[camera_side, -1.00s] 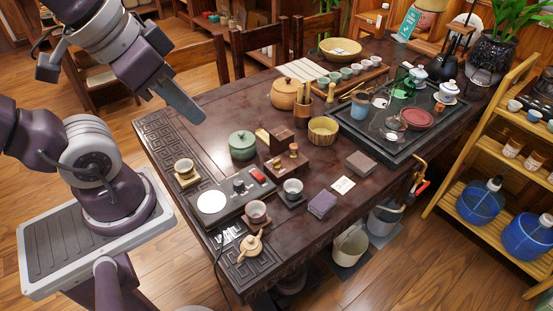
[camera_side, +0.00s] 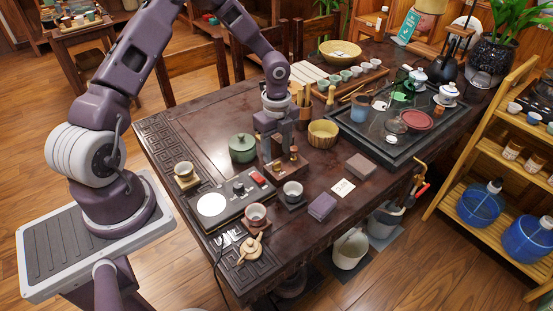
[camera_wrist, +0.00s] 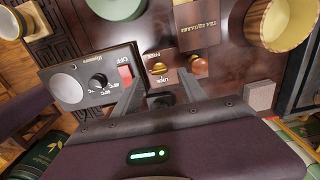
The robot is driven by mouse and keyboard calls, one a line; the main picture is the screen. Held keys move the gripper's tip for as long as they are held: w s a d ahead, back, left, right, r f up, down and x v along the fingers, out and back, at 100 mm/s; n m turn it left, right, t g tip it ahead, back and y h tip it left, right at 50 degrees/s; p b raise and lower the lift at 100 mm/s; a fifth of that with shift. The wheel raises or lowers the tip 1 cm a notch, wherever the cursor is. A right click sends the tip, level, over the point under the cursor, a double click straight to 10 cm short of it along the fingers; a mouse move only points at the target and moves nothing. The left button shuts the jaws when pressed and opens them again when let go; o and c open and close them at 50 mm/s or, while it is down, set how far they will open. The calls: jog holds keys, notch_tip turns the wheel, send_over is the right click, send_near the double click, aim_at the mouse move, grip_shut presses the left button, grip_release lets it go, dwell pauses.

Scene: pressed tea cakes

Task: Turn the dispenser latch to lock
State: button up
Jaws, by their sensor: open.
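The dispenser is a brown wooden box (camera_side: 287,173), with its label "TEA SQUARES" in the wrist view (camera_wrist: 196,22). Its small brass latch (camera_wrist: 158,68) sits on the lower block between the words FREE and LOCK. The latch's exact angle is too small to tell. A round wooden knob (camera_wrist: 197,66) is just right of it. My gripper (camera_side: 278,145) is over the dispenser, pointing down, and hides part of it in the side view. In the wrist view my gripper (camera_wrist: 162,80) is open, its fingers either side of the latch block, with nothing between them. Contact cannot be told.
A heater panel (camera_wrist: 92,78) with a dial and red switch lies close to the left.

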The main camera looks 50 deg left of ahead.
aim_at(277, 163)
notch_tip(277, 163, down, 4)
jog(key=shift+r, duration=0.1)
grip_shut()
